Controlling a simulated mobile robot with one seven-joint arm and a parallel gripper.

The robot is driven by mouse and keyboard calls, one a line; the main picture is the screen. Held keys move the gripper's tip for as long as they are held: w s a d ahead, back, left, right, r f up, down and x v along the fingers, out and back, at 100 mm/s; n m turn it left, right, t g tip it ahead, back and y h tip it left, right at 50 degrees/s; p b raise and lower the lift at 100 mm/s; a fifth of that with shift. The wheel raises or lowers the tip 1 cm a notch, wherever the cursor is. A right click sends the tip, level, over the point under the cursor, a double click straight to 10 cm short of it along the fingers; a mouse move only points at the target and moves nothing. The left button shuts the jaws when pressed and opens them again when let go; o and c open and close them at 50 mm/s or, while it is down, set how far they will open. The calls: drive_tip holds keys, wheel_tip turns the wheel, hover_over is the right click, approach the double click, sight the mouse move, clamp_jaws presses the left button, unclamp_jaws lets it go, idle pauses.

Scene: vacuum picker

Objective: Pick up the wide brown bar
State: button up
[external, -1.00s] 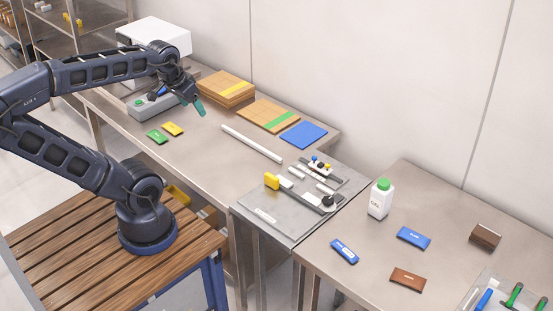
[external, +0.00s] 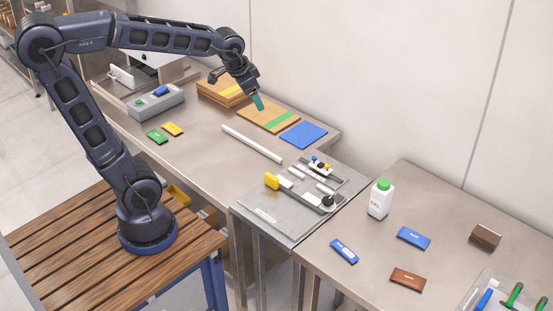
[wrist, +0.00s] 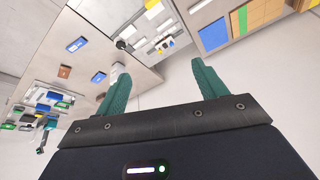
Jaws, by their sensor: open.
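A flat brown bar (external: 407,279) lies on the right table in the external view, near its front edge. It also shows in the wrist view (wrist: 64,72), small and at the upper left. A thicker brown block (external: 485,237) sits farther back on the same table; I cannot tell for certain which one the task calls wide. My gripper (external: 258,103) is high over the cardboard with the green stripe on the left table, far from both. In the wrist view its two teal fingers (wrist: 159,65) are spread apart with nothing between them.
Blue bars (external: 344,251) (external: 414,238) lie near the flat brown bar. A white bottle with a green cap (external: 380,200) stands behind them. A tool tray (external: 505,292) is at the right corner. A grey fixture plate (external: 270,222) sits between the tables.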

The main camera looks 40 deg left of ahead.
drive_tip(key=w+d+f+m, duration=0.2)
drive_tip(key=w+d, duration=0.2)
drive_tip(key=d, duration=0.3)
drive_tip(key=w+d+f+m, duration=0.1)
drive_tip(key=w+d+f, duration=0.1)
drive_tip(key=w+d, duration=0.35)
drive_tip(key=m+g+h, duration=0.3)
drive_tip(key=m, duration=0.5)
hover_over(409, 277)
drive_tip(key=a, duration=0.3)
wheel_tip(409, 277, down, 29)
drive_tip(key=shift+s+d+f, duration=0.1)
drive_tip(key=shift+d+f, duration=0.05)
drive_tip(key=shift+s+x, duration=0.2)
drive_tip(key=shift+x, duration=1.15)
drive_tip(key=shift+s+x, duration=0.2)
drive_tip(key=shift+x, duration=1.1)
drive_tip(key=c, duration=1.1)
